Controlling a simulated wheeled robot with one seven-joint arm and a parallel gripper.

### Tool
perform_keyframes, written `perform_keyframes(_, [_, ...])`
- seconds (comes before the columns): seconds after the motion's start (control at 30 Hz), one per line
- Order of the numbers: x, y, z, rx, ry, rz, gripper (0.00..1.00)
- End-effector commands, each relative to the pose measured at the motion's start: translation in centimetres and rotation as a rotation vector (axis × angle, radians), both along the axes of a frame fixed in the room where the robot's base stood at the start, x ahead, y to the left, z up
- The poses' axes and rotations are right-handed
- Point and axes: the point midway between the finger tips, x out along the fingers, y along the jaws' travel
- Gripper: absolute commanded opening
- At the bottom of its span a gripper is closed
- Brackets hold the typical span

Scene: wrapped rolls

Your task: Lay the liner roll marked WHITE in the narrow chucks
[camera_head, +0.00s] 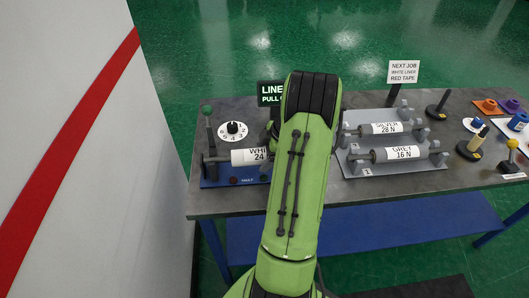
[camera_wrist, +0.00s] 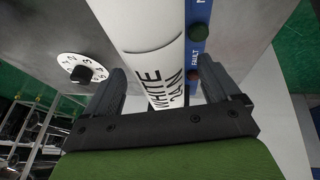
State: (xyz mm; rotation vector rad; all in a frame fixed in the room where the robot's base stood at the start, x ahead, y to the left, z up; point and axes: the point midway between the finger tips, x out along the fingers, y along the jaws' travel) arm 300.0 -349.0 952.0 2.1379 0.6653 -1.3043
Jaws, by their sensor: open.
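The liner roll marked WHITE (camera_head: 249,157) lies level on the blue-based stand (camera_head: 222,182) at the left of the bench. My arm covers its right end in the head view. In the wrist view the WHITE roll (camera_wrist: 148,42) runs between the two fingers of my gripper (camera_wrist: 170,76). The jaws are open, with a gap at the left finger; contact cannot be told. My gripper is hidden behind my arm in the head view. I cannot tell which holders are the narrow chucks.
A grey rack (camera_head: 352,168) right of my arm holds the SILVER roll (camera_head: 385,128) and the GREY roll (camera_head: 402,153). A NEXT JOB sign (camera_head: 404,72) stands behind. Posts and coloured pieces crowd the bench's right end.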

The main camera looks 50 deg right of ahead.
Motion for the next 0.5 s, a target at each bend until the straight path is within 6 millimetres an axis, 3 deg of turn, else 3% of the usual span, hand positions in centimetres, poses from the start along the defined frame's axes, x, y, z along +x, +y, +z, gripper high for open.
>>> perform_keyframes(0.17, [-1.0,-0.5,2.5,-0.006,-0.003,-0.003,0.90])
perform_keyframes(0.5, [-4.9,-1.7,11.2,-0.006,-0.003,-0.003,0.90])
